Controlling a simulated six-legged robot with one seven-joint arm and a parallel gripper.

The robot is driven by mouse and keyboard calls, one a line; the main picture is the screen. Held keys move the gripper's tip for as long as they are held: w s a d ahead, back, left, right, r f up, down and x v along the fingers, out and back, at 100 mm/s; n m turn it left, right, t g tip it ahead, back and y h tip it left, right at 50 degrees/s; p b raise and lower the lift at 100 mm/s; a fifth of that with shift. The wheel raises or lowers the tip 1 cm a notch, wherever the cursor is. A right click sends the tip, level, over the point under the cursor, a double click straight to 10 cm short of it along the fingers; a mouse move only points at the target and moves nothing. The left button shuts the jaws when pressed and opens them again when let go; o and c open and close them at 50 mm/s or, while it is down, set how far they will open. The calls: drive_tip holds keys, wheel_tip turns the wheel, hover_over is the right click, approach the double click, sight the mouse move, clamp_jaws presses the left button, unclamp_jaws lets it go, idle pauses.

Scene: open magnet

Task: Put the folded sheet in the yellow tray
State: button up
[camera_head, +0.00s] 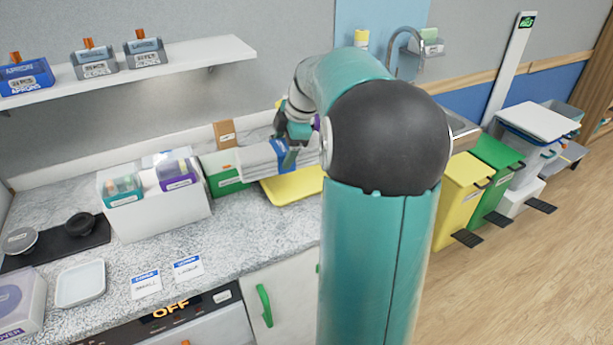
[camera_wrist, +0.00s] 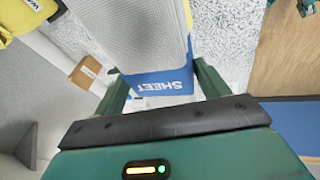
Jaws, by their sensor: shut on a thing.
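The folded sheet (camera_head: 258,163) is a white folded bundle with a blue band. In the wrist view the sheet (camera_wrist: 135,38) spreads out from between the fingers, and its blue band reads "SHEET". My gripper (camera_head: 288,152) is shut on it at the band, and the gripper's two fingers (camera_wrist: 163,86) lie on either side of the band. The yellow tray (camera_head: 291,188) lies on the counter, below the sheet in the head view. My arm hides the tray's right part, and the sheet covers its back edge. I cannot tell whether the sheet touches the tray.
A green box (camera_head: 222,177) stands left of the tray, beside a white bin (camera_head: 160,212) of labelled packs. A brown box (camera_head: 226,135) stands behind. A shelf (camera_head: 130,68) runs along the wall above. The counter in front of the tray is clear.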

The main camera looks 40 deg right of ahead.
drive_tip(key=shift+n, duration=0.3)
drive_tip(key=s+d, duration=0.1)
drive_tip(key=s, duration=0.1)
drive_tip(key=s+d, duration=0.1)
drive_tip(key=s, duration=0.2)
drive_tip(key=s+d, duration=0.2)
drive_tip(key=shift+s+r, duration=0.1)
drive_tip(key=shift+s, duration=0.3)
drive_tip(key=w+d+f, duration=0.1)
drive_tip(key=w+d, duration=0.1)
drive_tip(key=w+d+f, duration=0.3)
drive_tip(key=w+d, duration=0.1)
drive_tip(key=w, duration=0.1)
drive_tip(key=shift+w+f, duration=0.1)
drive_tip(key=shift+f, duration=0.05)
hover_over(312, 177)
wheel_tip(312, 177, down, 5)
drive_tip(key=shift+f+g, duration=0.3)
drive_tip(key=shift+f, duration=1.5)
drive_tip(key=shift+f, duration=0.2)
drive_tip(key=o, duration=1.4)
